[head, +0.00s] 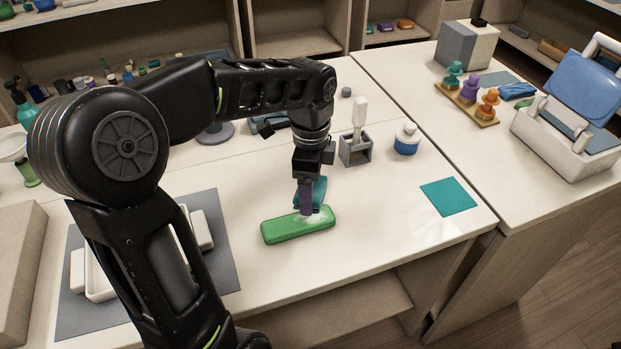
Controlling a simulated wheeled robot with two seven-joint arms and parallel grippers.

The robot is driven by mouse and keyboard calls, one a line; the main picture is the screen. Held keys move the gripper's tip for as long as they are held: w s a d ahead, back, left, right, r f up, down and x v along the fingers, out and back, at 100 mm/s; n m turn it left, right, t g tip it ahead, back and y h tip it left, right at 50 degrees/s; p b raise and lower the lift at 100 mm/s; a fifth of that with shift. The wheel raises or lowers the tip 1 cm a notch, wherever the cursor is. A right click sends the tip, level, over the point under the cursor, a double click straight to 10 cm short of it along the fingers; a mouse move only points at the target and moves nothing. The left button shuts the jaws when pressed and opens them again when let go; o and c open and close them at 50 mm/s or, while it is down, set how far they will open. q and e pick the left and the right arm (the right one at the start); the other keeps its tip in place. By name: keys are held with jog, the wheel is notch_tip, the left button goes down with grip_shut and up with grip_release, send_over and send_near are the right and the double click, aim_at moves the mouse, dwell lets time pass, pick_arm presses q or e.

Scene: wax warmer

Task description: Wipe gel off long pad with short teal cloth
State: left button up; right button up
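The long green pad (285,230) lies on the white counter in the middle of the head view. A whitish patch of gel (318,217) is on its right part. My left gripper (306,208) points down over that right part, its fingertips at the pad's top near the gel. A short teal cloth (319,190) is bunched at its fingers, which look shut on it; the fingers partly hide the cloth. Whether the cloth touches the gel is hard to tell. My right gripper is not in view.
A flat teal square (448,197) lies to the right, with clear counter between it and the pad. A grey holder (355,149) and a blue-and-white bottle (407,139) stand behind. A white tray (101,284) on a grey mat (222,245) is at left.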

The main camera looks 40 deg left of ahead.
aim_at(287, 224)
pick_arm(q)
jog(key=shift+f+b, duration=1.8)
jog(key=shift+f, duration=0.85)
jog(key=shift+a, duration=0.1)
jog(key=shift+s+a, duration=0.55)
jog(key=shift+s, duration=0.25)
jog(key=shift+s+a, duration=0.5)
jog(key=shift+s, duration=0.25)
jog(key=shift+s+a, duration=0.55)
jog(key=shift+s, duration=0.25)
jog(key=shift+f+b, duration=0.5)
jog(key=shift+f, duration=0.4)
jog(key=shift+w, duration=0.1)
